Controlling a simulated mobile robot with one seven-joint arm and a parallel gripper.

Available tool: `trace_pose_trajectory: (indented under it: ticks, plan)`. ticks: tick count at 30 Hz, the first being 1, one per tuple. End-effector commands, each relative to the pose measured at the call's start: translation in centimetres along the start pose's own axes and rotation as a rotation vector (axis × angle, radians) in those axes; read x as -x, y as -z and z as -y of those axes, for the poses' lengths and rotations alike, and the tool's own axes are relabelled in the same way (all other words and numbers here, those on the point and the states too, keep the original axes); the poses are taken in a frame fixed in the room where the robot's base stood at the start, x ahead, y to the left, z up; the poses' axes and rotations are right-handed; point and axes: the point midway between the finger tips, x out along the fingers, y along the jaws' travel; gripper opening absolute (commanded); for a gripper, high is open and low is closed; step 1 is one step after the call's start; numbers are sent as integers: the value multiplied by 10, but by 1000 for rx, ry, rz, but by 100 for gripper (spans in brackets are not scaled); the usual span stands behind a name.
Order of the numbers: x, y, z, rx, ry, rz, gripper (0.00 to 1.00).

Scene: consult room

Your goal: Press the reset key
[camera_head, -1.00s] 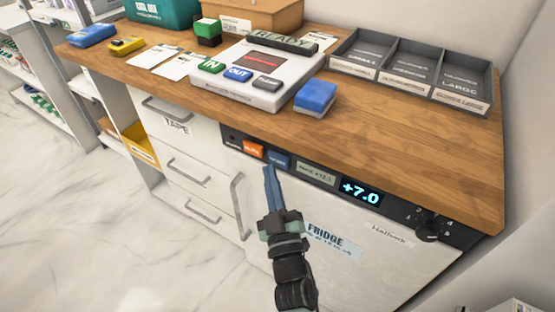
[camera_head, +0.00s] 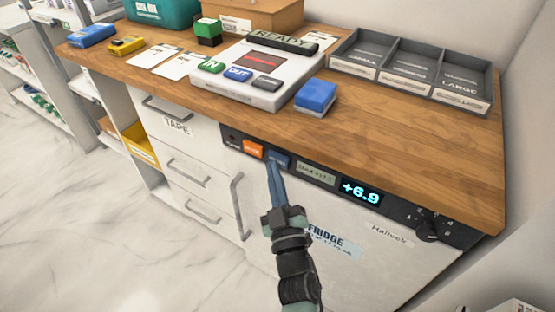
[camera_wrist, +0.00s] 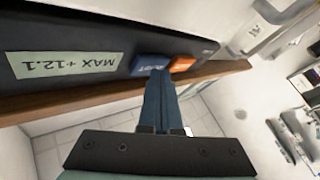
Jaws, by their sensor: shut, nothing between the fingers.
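The fridge's dark control strip (camera_head: 230,137) runs under the counter edge. It has an orange key (camera_head: 252,149) and, to its right, a blue key (camera_head: 283,161) whose lettering I cannot read clearly. In the wrist view the blue key (camera_wrist: 148,63) sits beside the orange key (camera_wrist: 183,64). My gripper (camera_head: 273,165) is shut and empty, its blue fingers pointing up at the blue key. In the wrist view the fingertips (camera_wrist: 160,75) overlap the blue key's lower edge; I cannot tell whether they touch it or whether it is pushed in.
Right of the keys are a MAX +12.1 label (camera_wrist: 66,64), a display (camera_head: 361,192) reading +6.9 and a dark knob (camera_head: 428,231). The wooden counter (camera_head: 400,135) juts above the strip. A fridge handle (camera_head: 238,205) stands left of my gripper.

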Motion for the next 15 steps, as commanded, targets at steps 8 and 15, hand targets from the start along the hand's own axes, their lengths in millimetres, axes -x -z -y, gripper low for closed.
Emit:
trace_pose_trajectory:
  ticks: [8,15]
  plan:
    - [-2,-2,-2,0,0,0,0]
    - [-5,-3,-4,1,-1,0,0]
